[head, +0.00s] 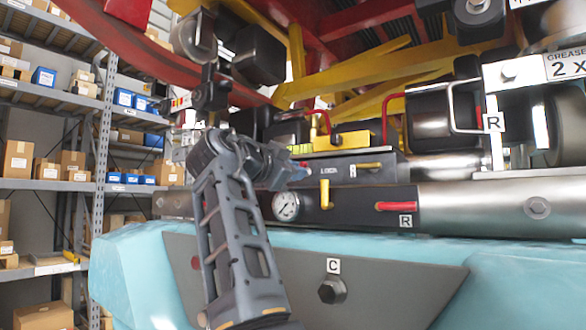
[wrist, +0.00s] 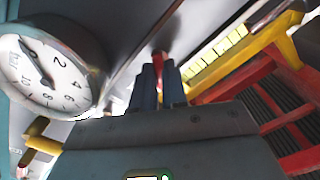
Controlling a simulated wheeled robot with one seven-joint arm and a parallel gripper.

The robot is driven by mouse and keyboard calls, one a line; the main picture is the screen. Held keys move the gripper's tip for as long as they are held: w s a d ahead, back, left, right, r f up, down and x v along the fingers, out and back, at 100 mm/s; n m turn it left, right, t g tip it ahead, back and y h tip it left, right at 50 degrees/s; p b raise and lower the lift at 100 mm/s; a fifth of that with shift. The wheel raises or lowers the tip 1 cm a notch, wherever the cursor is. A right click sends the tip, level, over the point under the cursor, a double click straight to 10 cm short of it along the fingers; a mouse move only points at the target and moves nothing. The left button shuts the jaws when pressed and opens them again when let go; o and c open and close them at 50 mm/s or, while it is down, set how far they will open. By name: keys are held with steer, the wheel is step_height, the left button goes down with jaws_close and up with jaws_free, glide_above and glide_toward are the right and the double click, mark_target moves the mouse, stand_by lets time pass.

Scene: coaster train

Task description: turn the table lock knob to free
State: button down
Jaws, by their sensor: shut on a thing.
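My gripper (head: 292,174) reaches to the left end of the dark block (head: 340,180) that carries a small white label, apparently reading LOCK. In the wrist view my gripper's two dark fingers (wrist: 160,84) are closed around a small red part (wrist: 158,57), which looks like the lock knob. Only its red end shows between the fingertips, against the grey face of the block. In the head view a bit of red (head: 302,164) shows at the fingertips. The knob's turned position cannot be told, as the fingers hide most of it.
A pressure gauge (head: 286,206) sits just below my gripper, also large in the wrist view (wrist: 45,72). A yellow handle (head: 325,194) and a red handle (head: 396,206) are to the right. Yellow and red beams hang above. A teal body (head: 130,270) lies below.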

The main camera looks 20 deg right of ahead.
steer(key=n+p, duration=0.1)
steer(key=n, duration=0.3)
steer(key=shift+f+n+p, duration=0.1)
steer(key=shift+n+p, duration=0.35)
steer(key=shift+n, duration=1.25)
steer(key=c, duration=1.2)
jaws_free()
steer(key=shift+o, duration=0.2)
steer(key=b+v, duration=0.2)
steer(key=v, duration=0.5)
steer(key=shift+s+a, duration=0.25)
steer(key=shift+a, duration=0.05)
steer(key=shift+a, duration=0.1)
